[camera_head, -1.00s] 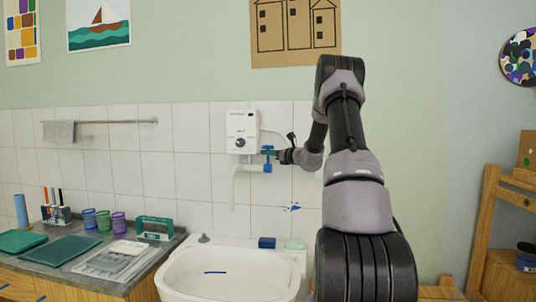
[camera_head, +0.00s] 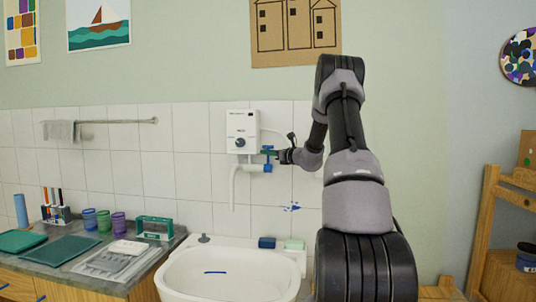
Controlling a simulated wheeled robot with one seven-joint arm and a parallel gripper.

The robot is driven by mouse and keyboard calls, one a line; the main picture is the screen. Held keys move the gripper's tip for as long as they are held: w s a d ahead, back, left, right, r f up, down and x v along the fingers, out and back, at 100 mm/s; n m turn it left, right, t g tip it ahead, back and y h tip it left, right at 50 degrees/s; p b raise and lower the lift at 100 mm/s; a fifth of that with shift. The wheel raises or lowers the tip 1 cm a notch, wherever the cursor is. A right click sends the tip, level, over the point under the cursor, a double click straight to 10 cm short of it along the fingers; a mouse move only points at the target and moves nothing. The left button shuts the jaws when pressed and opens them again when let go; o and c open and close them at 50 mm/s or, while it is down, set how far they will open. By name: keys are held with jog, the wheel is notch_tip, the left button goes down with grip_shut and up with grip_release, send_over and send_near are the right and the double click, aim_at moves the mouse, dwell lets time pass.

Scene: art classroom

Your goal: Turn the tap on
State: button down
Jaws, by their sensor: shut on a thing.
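The tap is a white wall-mounted pipe (camera_head: 233,187) with a downward spout, below a white water heater box (camera_head: 242,130) with a dark dial. A blue tap handle (camera_head: 267,150) stands at the right end of the pipe, above a blue valve body (camera_head: 267,168). My gripper (camera_head: 272,152) reaches in from the right and is shut on the blue handle. Its fingertips are small in view and partly overlap the handle. No water stream shows below the spout.
A white sink (camera_head: 228,274) lies below the tap, with a dark blue block (camera_head: 266,242) and a pale green bar (camera_head: 294,244) on its back ledge. A grey counter (camera_head: 60,275) with cups and trays stands left. A wooden shelf (camera_head: 483,225) stands right.

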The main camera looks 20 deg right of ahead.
jog(key=shift+s+a+f, duration=0.2)
jog(key=shift+s+a, duration=0.45)
jog(key=shift+s, duration=0.35)
jog(key=c, duration=0.9)
grip_release()
jog(key=shift+o, duration=0.2)
jog(key=v, duration=1)
jog(key=shift+s, duration=0.35)
jog(key=shift+d, duration=0.15)
